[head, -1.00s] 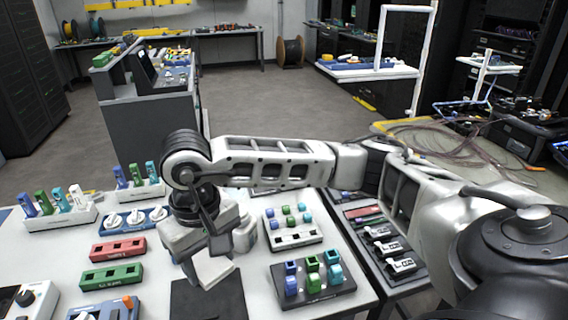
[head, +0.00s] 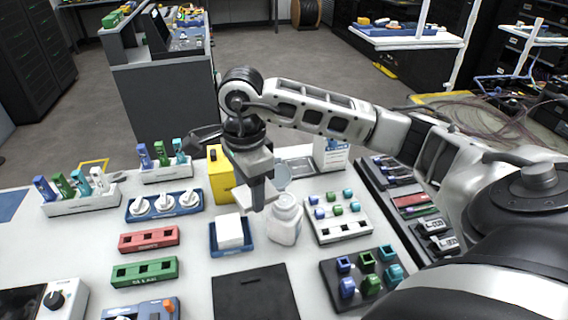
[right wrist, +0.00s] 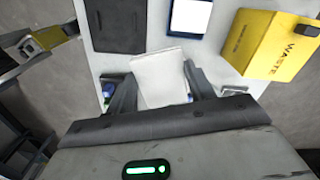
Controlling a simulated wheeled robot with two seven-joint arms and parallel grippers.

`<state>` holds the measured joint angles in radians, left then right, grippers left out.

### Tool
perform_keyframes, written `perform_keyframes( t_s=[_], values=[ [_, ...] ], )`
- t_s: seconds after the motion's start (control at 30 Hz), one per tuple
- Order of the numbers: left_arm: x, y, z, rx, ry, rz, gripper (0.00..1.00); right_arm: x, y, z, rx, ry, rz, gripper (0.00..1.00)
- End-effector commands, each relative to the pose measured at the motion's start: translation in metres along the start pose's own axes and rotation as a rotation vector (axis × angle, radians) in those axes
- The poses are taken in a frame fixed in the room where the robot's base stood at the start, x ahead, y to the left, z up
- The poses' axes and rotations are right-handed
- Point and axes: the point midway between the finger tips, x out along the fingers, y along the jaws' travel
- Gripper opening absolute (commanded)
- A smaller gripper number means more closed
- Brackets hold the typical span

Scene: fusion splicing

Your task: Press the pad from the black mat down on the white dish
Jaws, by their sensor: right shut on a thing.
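My right gripper (head: 258,203) is above the table, just left of the white bottle in the head view. In the right wrist view its fingers (right wrist: 158,88) are shut on a white square pad (right wrist: 160,75). The black mat (head: 255,293) lies nearer the front edge and its visible part is bare; it also shows in the right wrist view (right wrist: 115,25). A pale round thing (head: 281,177), perhaps the white dish, lies behind the gripper, partly hidden. My left gripper is not in view.
A white bottle (head: 285,222) stands close to the right gripper. A blue tray with a white block (head: 231,232) is to the left, and a yellow waste box (head: 219,173) behind it. Several coloured racks stand around, such as the green one (head: 145,272).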

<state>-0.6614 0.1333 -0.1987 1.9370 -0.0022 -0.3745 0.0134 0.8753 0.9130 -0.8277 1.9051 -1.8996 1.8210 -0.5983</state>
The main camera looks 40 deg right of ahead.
Motion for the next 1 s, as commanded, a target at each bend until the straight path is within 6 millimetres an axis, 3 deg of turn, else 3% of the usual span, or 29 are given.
perform_keyframes(
  t_s=[0.3,0.5,0.7,1.0],
  values=[
    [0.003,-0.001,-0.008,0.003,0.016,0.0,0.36,0.002,-0.014,-0.051,1.061,0.01,-0.003,0.42],
    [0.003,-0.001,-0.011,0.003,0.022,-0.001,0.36,0.002,-0.019,-0.078,1.593,0.015,-0.013,0.42],
    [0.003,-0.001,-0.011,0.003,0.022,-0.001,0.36,0.002,-0.021,-0.091,1.857,0.018,-0.02,0.42],
    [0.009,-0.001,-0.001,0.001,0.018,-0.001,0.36,0.02,-0.021,-0.092,1.898,0.017,-0.021,0.42]
  ],
)
